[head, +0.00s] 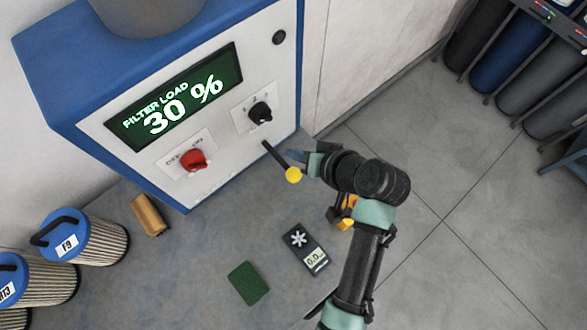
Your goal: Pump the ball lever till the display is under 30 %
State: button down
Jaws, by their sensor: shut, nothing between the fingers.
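The display (170,97) on the white panel of the blue cabinet reads "FILTER LOAD 30 %". The ball lever (276,156) is a thin black rod sticking out from the panel's lower right, with a yellow ball (293,175) at its end, angled down to the right. My gripper (293,155) is shut and empty, beside the rod and just above the ball in the picture. I cannot tell whether its fingertips touch the lever.
A red knob (194,159) and a black knob (260,112) sit on the panel. Filter cartridges (88,238) stand at left; gas cylinders (502,60) stand at upper right.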

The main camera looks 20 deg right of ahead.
jog(key=b, duration=0.7)
send_over(297, 179)
jog(key=f, duration=0.8)
jog(key=shift+w+f, duration=0.1)
jog(key=shift+w, duration=0.15)
jog(key=shift+f, duration=0.15)
jog(key=shift+f, duration=0.15)
dwell(0.7)
jog(key=shift+f+b, duration=0.25)
jog(key=shift+b, duration=0.05)
jog(key=shift+s+f+b, duration=0.1)
jog(key=shift+f+b, duration=1.5)
jog(key=shift+f, duration=0.7)
dwell(2.3)
